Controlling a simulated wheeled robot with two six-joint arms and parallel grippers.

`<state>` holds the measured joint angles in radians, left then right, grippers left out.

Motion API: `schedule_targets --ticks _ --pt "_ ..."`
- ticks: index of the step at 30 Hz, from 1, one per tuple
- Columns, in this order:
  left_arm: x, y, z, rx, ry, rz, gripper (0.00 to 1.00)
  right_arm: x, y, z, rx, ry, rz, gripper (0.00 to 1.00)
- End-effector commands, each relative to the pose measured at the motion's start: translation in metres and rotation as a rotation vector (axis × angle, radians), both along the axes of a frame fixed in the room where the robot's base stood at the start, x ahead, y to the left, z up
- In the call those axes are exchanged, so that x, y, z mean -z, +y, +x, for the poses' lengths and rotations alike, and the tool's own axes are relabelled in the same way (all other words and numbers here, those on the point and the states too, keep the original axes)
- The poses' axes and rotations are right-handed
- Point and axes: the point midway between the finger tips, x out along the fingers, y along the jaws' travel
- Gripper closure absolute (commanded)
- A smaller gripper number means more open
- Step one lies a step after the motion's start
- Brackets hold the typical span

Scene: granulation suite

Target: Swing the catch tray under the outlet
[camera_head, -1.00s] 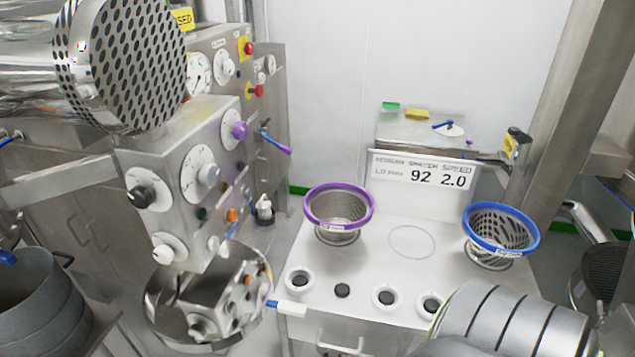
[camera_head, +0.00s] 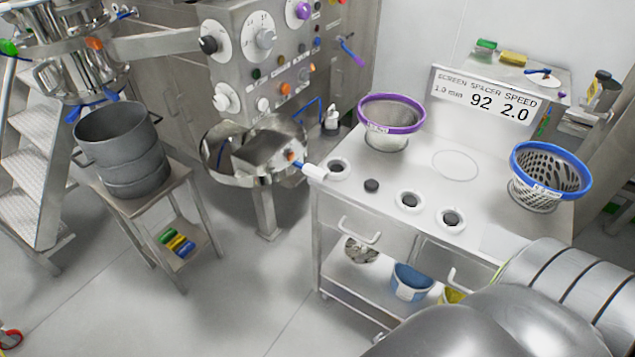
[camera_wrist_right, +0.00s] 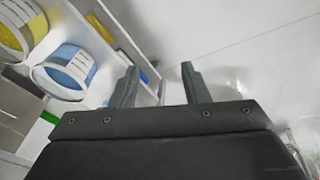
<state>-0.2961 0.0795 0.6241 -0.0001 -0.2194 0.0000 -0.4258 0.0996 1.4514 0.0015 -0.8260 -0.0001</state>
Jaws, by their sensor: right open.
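The catch tray appears to be the round, shallow steel pan (camera_head: 222,167) below the control panel of the machine (camera_head: 262,62) in the head view. Its shiny inside seems to mirror the panel. A white handle with a blue collar (camera_head: 313,171) sticks out on its right, close to the worktable's left corner. I cannot make out the outlet clearly. My right arm enters at the lower right of the head view, its gripper not visible there. In the right wrist view my right gripper (camera_wrist_right: 158,78) is open and empty, above the floor. My left gripper is not in view.
A white worktable (camera_head: 430,165) holds a purple-rimmed basket (camera_head: 390,128) and a blue-rimmed basket (camera_head: 550,180). Tubs, one blue (camera_head: 411,282), sit on its lower shelf. A grey pot (camera_head: 122,150) stands on a small stand at left. Floor between stand and worktable is clear.

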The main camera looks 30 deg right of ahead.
Motion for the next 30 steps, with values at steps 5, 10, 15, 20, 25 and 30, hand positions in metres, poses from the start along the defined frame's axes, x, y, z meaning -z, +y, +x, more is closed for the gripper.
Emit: schedule_targets --ticks 5,10,15,20,25,30 --pt "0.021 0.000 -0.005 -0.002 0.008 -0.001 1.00 -0.047 -0.004 0.026 -0.007 -0.053 -0.012 0.58" --pt "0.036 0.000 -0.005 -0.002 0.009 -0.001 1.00 -0.102 -0.009 0.041 -0.036 -0.131 -0.023 0.58" --pt "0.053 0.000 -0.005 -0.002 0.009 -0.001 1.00 -0.169 -0.016 0.060 -0.160 -0.310 -0.025 0.58" --pt "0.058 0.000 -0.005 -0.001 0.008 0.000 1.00 -0.223 -0.014 0.083 -0.339 -0.543 0.031 0.58" --pt "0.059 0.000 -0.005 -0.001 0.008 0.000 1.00 -0.267 -0.012 0.101 -0.462 -0.755 0.124 0.58" --pt "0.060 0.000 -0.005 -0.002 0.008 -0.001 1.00 -0.309 -0.020 0.115 -0.515 -0.939 0.212 0.58"
